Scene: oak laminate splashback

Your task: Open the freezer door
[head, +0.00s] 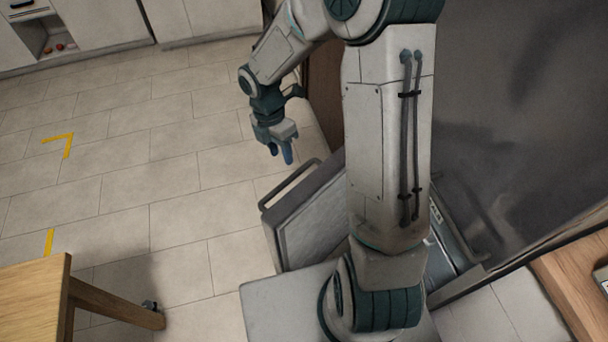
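The freezer door (312,222) is a grey panel standing out from the appliance, swung well open, with its lighter inner face towards me. Its bar handle (289,184) is on the far-left side of the panel. My gripper (280,155) points down over the floor, beyond the handle and apart from it in the picture. Its two blue fingers are spread with nothing between them. My arm hides the hinge side of the door and most of the freezer opening.
The tall dark steel front of the appliance (525,95) fills the right. A wooden table (35,300) stands at lower left. White cabinets (100,22) line the back. A wooden worktop (580,285) is at lower right. The tiled floor (150,170) at left is clear.

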